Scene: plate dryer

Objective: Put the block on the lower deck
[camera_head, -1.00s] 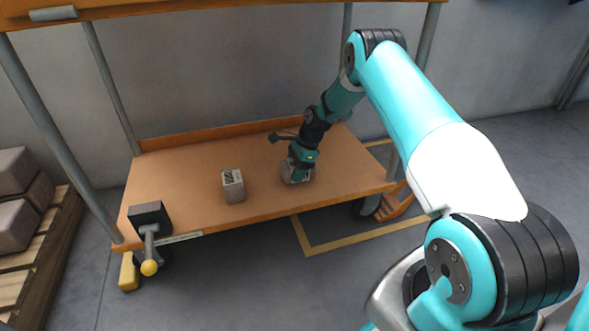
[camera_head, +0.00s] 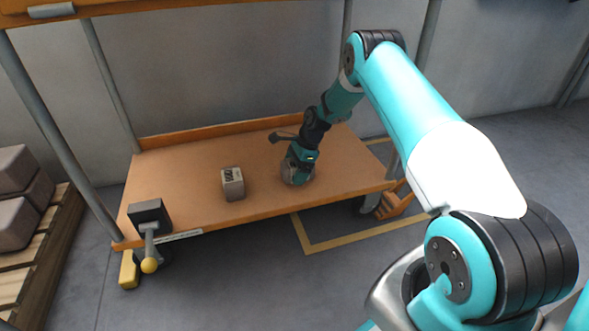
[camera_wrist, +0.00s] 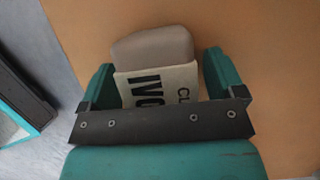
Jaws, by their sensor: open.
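A grey block with a label (camera_wrist: 155,50) sits between the two teal fingers of my gripper (camera_wrist: 160,80) in the wrist view, low against the orange-brown deck. The fingers stand open on either side of it. In the head view my gripper (camera_head: 298,172) points down onto the right part of the lower deck (camera_head: 185,165), and the block there is mostly hidden by it. A second grey block with dark print on top (camera_head: 232,184) stands on the deck to the left of my gripper, apart from it.
The upper deck (camera_head: 150,8) spans the top, with metal posts (camera_head: 50,130) at the corners. A dark fitting with a yellow knob (camera_head: 149,225) is at the front left corner. A pallet with grey blocks (camera_head: 18,200) stands at far left.

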